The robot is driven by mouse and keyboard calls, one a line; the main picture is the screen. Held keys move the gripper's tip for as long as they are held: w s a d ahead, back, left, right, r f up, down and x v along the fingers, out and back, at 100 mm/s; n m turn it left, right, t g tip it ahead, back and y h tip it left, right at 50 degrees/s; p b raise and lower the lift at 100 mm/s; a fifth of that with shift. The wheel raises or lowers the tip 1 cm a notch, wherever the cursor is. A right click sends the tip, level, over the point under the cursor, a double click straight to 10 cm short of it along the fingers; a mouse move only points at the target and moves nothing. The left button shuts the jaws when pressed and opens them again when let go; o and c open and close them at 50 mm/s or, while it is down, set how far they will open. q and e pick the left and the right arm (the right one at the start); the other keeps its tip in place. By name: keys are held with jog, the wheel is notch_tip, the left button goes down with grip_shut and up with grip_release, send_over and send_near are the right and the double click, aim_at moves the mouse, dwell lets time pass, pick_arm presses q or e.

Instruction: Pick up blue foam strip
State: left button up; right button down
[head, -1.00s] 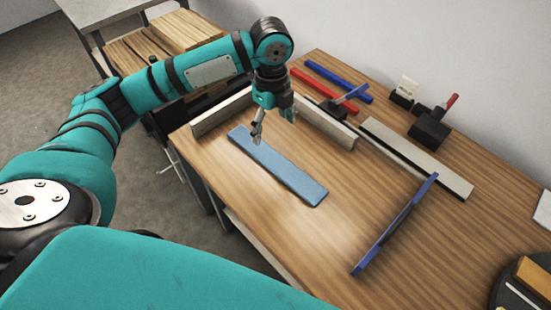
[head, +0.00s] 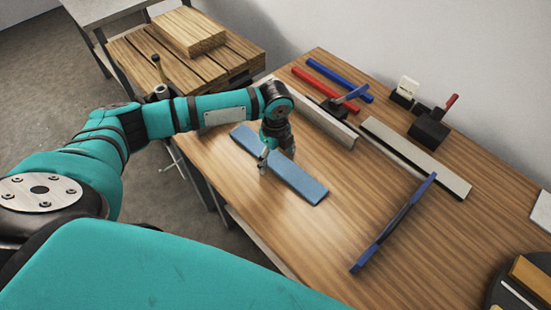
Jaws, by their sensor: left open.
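The blue foam strip (head: 299,181) lies flat on the wooden table (head: 270,228), running from upper left to lower right. My left gripper (head: 276,164) is open, pointing down over the middle of the strip, with one finger on each side of it as seen here. The gripper and wrist hide part of the strip. I cannot tell whether the fingers touch the strip or the table. My right gripper is not in view.
Grey-white rails (head: 416,157) lie behind the strip. Red (head: 325,90) and blue (head: 340,80) bars lie farther back. Bare table lies in front of the strip.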

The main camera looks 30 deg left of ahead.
aim_at(273, 162)
pick_arm(q)
jog(key=c, duration=1)
jog(key=shift+o, duration=0.2)
jog(key=shift+r, duration=0.15)
jog(key=shift+r, duration=0.7)
jog(key=shift+s+r+b, duration=0.45)
jog(key=shift+s+r, duration=0.1)
jog(key=shift+r, duration=0.3)
jog(key=s, duration=0.5)
jog(key=s+a+r+b, duration=0.1)
jog(key=s, duration=0.9)
jog(key=shift+a+r, duration=0.25)
jog(key=shift+r, duration=0.05)
